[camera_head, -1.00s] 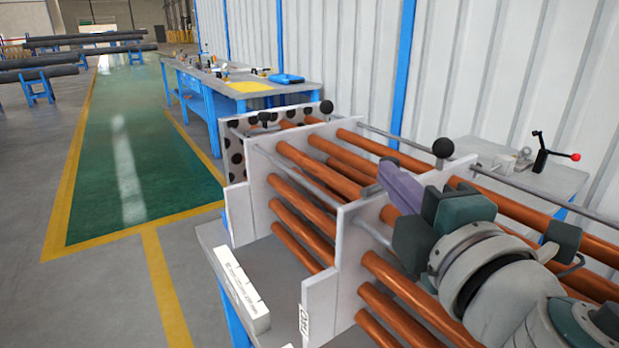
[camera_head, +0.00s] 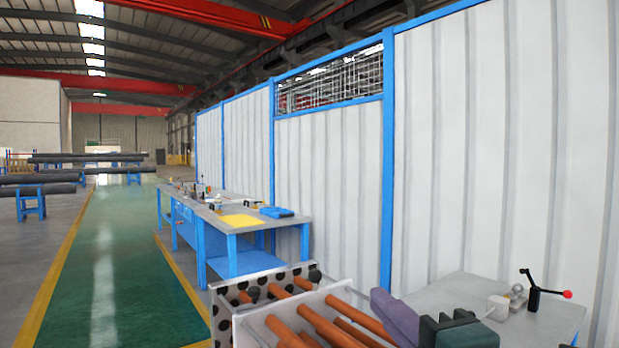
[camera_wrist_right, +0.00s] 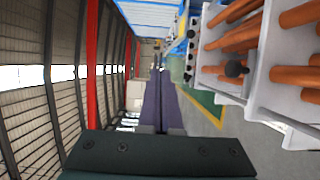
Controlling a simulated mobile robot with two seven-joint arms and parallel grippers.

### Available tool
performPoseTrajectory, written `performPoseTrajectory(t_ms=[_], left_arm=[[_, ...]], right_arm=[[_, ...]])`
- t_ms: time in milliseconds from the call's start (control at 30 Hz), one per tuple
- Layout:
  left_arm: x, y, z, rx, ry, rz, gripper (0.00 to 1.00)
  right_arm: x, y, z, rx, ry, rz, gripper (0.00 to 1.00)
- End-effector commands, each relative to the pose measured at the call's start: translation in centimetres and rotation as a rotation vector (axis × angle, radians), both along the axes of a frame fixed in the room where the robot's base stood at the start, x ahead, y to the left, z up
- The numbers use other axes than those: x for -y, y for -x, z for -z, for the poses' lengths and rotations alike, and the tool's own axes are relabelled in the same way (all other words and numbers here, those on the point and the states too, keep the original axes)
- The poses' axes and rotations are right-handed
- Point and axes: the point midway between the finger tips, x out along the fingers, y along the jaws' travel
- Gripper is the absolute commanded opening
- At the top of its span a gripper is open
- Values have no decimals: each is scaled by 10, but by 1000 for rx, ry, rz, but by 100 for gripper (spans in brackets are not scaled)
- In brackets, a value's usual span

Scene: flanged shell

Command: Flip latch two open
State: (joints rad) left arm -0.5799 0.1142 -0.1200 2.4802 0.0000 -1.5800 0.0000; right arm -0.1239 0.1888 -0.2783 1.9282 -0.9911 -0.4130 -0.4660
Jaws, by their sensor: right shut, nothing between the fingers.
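The flanged shell has copper-coloured tubes (camera_head: 325,325) running through a white plate (camera_head: 268,319) and a perforated end plate (camera_head: 219,311). I cannot tell which latch is number two. My right gripper (camera_head: 383,300), with purple fingers and a dark green body, is shut and empty at the lower right. In its wrist view, its fingers (camera_wrist_right: 158,75) are together and point past the plates, touching nothing visible. My left gripper is out of view.
A grey side table (camera_head: 440,293) with a red-tipped handle (camera_head: 567,294) stands at the right, near the ribbed wall (camera_head: 480,150). A blue-framed workbench (camera_head: 240,265) stands beyond the shell. The green floor lane (camera_head: 110,290) at left is clear.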

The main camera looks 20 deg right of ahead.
Motion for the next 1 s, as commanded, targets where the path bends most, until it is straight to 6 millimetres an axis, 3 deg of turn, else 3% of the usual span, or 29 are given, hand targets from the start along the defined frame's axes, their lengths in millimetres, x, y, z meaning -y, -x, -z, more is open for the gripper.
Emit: performPoseTrajectory(t_ms=[33,100,400,600,1000], left_arm=[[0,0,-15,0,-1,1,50],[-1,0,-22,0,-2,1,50],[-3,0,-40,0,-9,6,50],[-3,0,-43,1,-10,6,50],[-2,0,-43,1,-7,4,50]], right_arm=[[0,0,-22,4,2,-3,0],[0,0,-38,4,1,-3,0],[-1,0,-88,2,-2,-3,0],[-1,1,-98,-2,-1,-3,0],[-1,1,-98,-2,-1,-3,0]])
